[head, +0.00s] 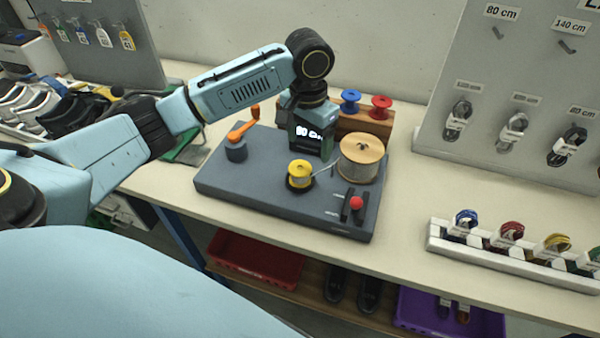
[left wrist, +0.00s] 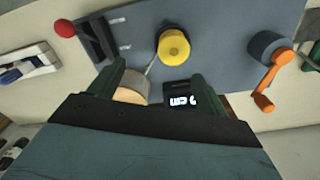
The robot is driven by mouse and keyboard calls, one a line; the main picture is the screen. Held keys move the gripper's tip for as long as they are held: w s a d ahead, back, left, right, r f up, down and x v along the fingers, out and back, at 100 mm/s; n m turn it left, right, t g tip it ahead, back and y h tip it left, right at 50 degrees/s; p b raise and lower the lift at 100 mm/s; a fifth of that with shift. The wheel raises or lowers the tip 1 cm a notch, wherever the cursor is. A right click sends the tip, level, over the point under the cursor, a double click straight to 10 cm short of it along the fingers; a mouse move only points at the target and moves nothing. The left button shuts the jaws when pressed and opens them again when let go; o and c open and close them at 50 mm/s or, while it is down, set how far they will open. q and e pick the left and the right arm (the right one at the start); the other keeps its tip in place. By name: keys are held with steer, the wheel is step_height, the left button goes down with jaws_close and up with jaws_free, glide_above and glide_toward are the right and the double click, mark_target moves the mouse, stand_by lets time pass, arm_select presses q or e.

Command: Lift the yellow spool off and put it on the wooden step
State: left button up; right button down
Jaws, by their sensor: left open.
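The yellow spool (head: 299,173) sits upright on a dark round base on the grey winding board (head: 240,182). A pale strand runs from it toward the large wooden reel (head: 361,160). The wooden step (head: 376,127), behind the board, holds a blue spool (head: 349,101) and a red spool (head: 381,106). My left gripper (head: 312,125) is by the dark display, behind the yellow spool in the head view. In the left wrist view its open green fingers (left wrist: 155,72) are apart from the yellow spool (left wrist: 173,46), with nothing gripped. My right gripper is out of view.
An orange crank (head: 242,131) stands at the board's left and a red-knobbed lever (head: 356,203) at its front right. A white rack (head: 510,257) with coloured coils lies to the right. Table between board and rack is clear.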

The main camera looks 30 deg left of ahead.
mark_target(299, 168)
arm_select(q)
steer(key=shift+n, duration=0.4)
steer(key=f, duration=0.2)
steer(key=a+f, duration=0.1)
steer(key=f, duration=0.1)
steer(key=a+f, duration=0.1)
steer(key=f, duration=0.1)
steer(key=shift+w+b, duration=0.3)
steer(key=shift+w, duration=0.1)
steer(key=f, duration=0.5)
steer(key=shift+s+a, duration=0.2)
steer(key=shift+s, duration=0.1)
steer(key=c, duration=1.2)
